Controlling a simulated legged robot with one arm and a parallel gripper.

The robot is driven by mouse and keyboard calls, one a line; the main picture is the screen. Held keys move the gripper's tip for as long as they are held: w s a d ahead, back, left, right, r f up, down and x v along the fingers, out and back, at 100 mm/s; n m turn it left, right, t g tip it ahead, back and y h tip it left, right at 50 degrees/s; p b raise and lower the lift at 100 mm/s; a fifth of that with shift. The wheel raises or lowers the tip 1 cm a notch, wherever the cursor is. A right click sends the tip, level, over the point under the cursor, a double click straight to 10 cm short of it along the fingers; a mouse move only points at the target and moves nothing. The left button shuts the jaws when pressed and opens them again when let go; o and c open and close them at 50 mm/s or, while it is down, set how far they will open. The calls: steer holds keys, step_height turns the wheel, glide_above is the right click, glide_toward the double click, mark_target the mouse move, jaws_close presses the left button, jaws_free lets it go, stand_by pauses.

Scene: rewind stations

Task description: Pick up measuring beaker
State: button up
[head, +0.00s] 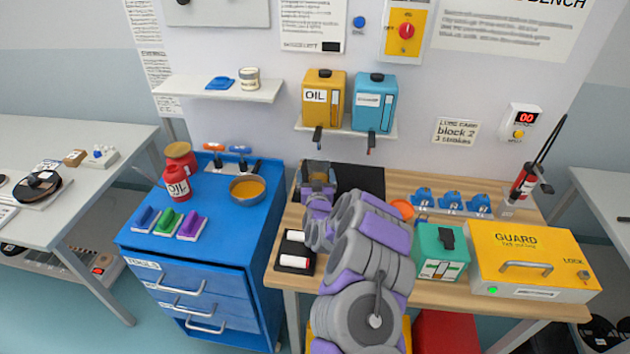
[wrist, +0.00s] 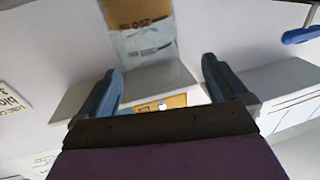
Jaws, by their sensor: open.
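Beyond the fingers is a blurred tan and silver-grey object (wrist: 140,28) with dark marks, which I cannot name. In the head view my gripper (head: 319,178) is at the left back of the wooden bench (head: 376,177), in front of a black panel. My arm covers much of the bench's middle.
The blue drawer cabinet (head: 205,278) bears a pan (head: 247,187) and a red oil can (head: 177,183). The wall shelf (head: 345,128) holds yellow (head: 324,97) and blue (head: 374,101) jugs. A green box (head: 440,250) and yellow guard box (head: 530,262) stand right of my arm.

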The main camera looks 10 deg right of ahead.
mark_target(322, 175)
steer(key=w+d, duration=0.1)
steer(key=w+d+b, duration=0.1)
steer(key=w, duration=0.1)
steer(key=shift+w+d+f, duration=0.15)
steer(key=shift+w+d, duration=0.05)
steer(key=shift+w, duration=0.35)
steer(key=shift+w+a, duration=0.1)
steer(key=shift+w, duration=0.15)
steer(key=shift+w+a, duration=0.15)
steer(key=shift+a, duration=0.45)
steer(key=shift+d, duration=0.55)
steer(key=c, duration=0.4)
steer(key=shift+a, duration=0.3)
steer(key=c, duration=0.8)
steer(key=shift+d+r, duration=0.1)
steer(key=shift+r, duration=0.1)
steer(key=c, duration=0.4)
